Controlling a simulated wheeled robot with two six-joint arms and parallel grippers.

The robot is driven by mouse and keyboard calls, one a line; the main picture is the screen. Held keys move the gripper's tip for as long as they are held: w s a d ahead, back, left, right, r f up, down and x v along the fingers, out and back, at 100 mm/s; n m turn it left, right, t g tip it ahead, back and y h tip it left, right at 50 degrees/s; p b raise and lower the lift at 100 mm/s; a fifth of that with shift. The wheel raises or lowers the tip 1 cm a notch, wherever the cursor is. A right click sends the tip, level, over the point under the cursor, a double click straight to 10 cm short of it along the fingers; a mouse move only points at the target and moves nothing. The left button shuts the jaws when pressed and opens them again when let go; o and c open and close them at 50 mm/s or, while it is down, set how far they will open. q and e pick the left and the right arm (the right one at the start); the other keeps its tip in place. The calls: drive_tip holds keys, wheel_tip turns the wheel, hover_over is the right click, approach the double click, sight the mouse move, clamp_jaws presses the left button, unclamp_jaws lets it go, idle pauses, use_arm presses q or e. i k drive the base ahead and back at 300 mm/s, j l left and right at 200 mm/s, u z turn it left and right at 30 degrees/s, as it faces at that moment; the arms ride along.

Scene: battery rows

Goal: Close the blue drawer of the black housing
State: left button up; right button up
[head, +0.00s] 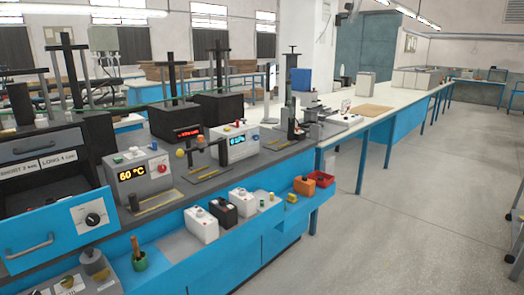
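The black housing (97,133) stands on the bench at the far left and is cut off by the picture's left edge. Its blue drawer (55,228) is pulled out toward me, with a dark hollow visible behind the blue front. The drawer front has a grey bar handle (30,246) at its left and a panel with a black dial (92,219) at its right. Above the hollow is a grey front with a handle and labels reading SHORT and LONG. Neither of my grippers is in view.
A grey box (140,175) showing 60 °C stands right of the housing. A blue ledge below holds white batteries (201,226), a black battery (224,212), a green cup (139,261) and a red bin (321,179).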

sight(28, 240)
drive_tip(key=u, duration=1.35)
